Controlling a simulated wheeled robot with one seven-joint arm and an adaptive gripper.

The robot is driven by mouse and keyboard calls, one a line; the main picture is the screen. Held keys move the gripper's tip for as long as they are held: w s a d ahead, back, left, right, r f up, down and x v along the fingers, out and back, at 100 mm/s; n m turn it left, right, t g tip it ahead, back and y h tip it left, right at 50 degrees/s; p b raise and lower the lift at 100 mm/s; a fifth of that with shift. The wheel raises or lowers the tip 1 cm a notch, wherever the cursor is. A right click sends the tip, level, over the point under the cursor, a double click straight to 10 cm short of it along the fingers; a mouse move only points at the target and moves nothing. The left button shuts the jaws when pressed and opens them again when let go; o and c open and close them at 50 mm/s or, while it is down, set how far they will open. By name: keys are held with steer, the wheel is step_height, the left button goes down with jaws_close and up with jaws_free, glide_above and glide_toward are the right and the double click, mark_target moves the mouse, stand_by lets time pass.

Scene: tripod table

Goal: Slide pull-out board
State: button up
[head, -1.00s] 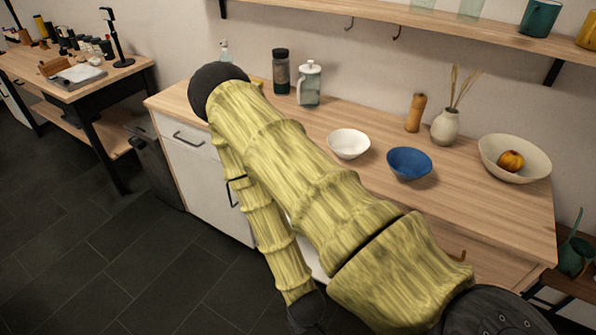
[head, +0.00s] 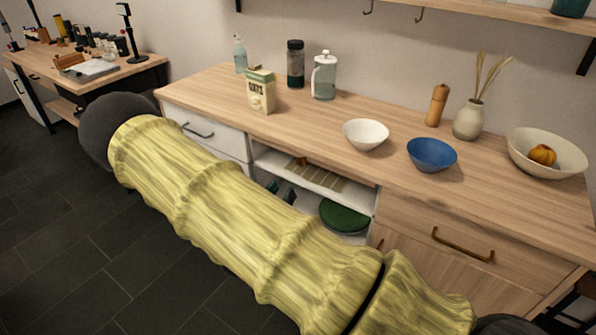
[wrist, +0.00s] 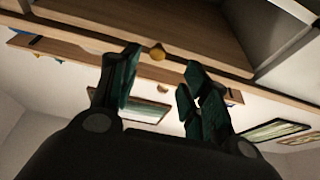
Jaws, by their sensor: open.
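My gripper (wrist: 162,60) is open in the wrist view, with its two dark green fingers apart and nothing between them that I can see held. A small brass knob (wrist: 157,52) shows between the fingertips, against the edge of a wooden panel (wrist: 150,20). This may be the pull-out board, but I cannot tell for sure. I cannot tell whether the fingers touch the knob. In the head view my arm hides the gripper and part of the cabinet front. An open compartment under the wooden worktop (head: 310,128) holds a slatted wooden piece (head: 320,176).
A green round item (head: 343,216) lies in the lower compartment. A drawer with a brass handle (head: 463,246) is at right, a white drawer (head: 205,130) at left. A carton (head: 261,92), white bowl (head: 366,134) and blue bowl (head: 431,154) stand on the worktop.

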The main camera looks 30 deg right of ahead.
mark_target(299, 163)
steer(key=shift+m+g+h, duration=0.3)
steer(key=x, duration=0.7)
steer(key=p+x, duration=0.1)
steer(key=x, duration=0.2)
steer(key=shift+w+d+r, duration=0.15)
steer(key=shift+r, duration=0.35)
steer(key=shift+c, duration=0.2)
jaws_close()
